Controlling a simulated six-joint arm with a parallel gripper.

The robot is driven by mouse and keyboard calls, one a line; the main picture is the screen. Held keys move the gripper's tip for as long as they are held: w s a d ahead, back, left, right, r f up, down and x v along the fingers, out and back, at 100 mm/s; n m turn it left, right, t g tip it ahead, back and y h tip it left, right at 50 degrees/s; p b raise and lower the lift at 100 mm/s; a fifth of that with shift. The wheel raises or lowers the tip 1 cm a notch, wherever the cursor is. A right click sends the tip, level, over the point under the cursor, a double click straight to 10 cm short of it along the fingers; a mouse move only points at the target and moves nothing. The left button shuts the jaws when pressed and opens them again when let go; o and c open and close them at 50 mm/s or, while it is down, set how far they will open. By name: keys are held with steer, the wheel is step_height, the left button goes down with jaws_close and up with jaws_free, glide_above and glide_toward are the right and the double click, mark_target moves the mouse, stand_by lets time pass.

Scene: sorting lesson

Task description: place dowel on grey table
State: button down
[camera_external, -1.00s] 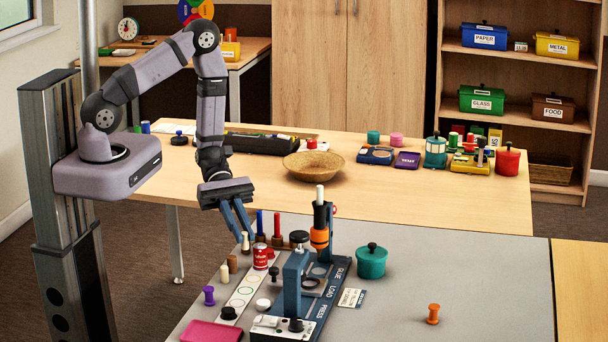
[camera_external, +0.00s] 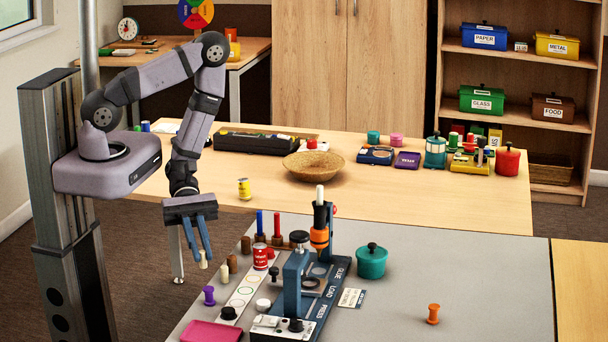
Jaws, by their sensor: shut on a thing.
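My gripper (camera_external: 203,258) is shut on a small cream dowel (camera_external: 203,264), which hangs upright between the blue fingertips. The grey table (camera_external: 455,275) fills the front right. In the picture, the gripper and dowel show just left of the table's left edge, against the dark floor. The dowel's lower end appears free, with nothing under it; its exact height is hard to tell.
Along the table's left side stand brown pegs (camera_external: 232,263), a red can (camera_external: 260,257), a purple spool (camera_external: 209,295) and a pink tray (camera_external: 211,332). A blue press (camera_external: 294,285), teal pot (camera_external: 371,262) and orange spool (camera_external: 433,314) stand farther right. The table's right part is mostly clear.

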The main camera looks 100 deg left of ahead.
steer(key=shift+f, duration=2.95)
steer(key=shift+f, duration=0.1)
steer(key=shift+f, duration=0.1)
steer(key=c, duration=1.8)
jaws_free()
steer(key=shift+o, duration=0.2)
